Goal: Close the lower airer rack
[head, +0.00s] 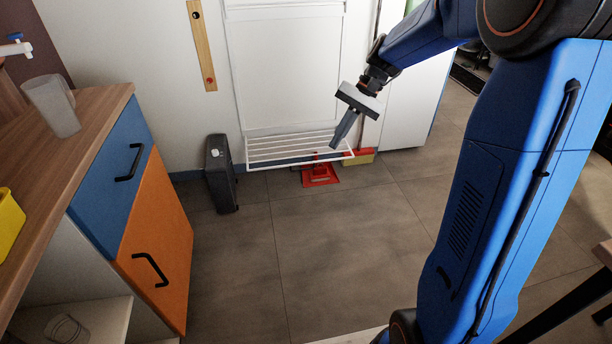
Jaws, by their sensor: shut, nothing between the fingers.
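The lower airer rack (290,151) is a white wire shelf low on the white wall panel (282,70). It stands out from the panel, folded down and roughly level. My gripper (336,144) is shut and empty, with its fingers pointing down at the right part of the rack. The fingertips overlap the rack in the picture; I cannot tell whether they touch it.
A dark grey case (220,174) stands on the floor left of the rack. A red object (320,176) lies on the floor beneath it. A counter with an orange door (157,243) is at the left. The tiled floor (310,260) in the middle is clear.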

